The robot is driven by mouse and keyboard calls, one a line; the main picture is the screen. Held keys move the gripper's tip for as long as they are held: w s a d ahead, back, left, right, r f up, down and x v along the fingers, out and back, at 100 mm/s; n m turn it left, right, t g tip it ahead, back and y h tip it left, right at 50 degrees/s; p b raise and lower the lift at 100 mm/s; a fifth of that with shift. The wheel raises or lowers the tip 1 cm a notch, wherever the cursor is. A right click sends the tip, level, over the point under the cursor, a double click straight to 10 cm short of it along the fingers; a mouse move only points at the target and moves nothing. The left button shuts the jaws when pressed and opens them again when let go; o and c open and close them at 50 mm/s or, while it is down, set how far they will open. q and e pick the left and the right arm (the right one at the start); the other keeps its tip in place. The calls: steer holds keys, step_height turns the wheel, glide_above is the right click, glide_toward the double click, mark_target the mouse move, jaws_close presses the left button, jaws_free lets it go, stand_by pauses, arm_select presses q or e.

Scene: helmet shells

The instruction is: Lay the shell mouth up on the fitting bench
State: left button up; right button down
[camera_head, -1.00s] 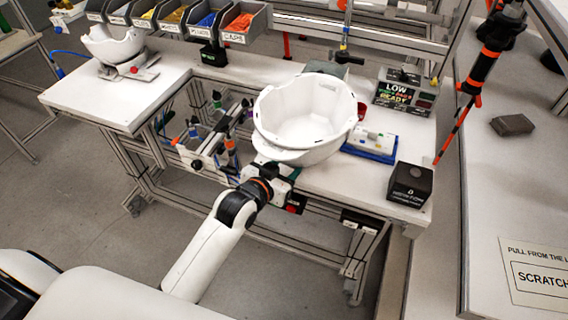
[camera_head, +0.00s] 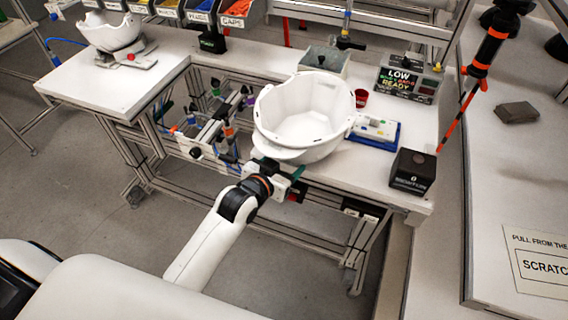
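A white helmet shell (camera_head: 306,112) is mouth up over the front part of the white fitting bench (camera_head: 345,178), its open inside facing up. My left gripper (camera_head: 283,172) is at the shell's near brim and appears shut on it; the fingertips are mostly hidden under the brim. I cannot tell whether the shell's underside touches the bench. My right gripper is not in view.
Right of the shell are a blue tray (camera_head: 374,133) with small parts, a red cup (camera_head: 361,98) and a black box (camera_head: 412,172). A metal box (camera_head: 325,64) stands behind it. Another white shell (camera_head: 110,30) sits on a stand at the left.

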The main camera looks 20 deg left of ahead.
arm_select(q)
steer(key=shift+f, duration=0.1)
steer(key=shift+s, duration=0.1)
steer(key=b+v, duration=0.2)
steer(key=v, duration=1)
steer(key=shift+d, duration=0.1)
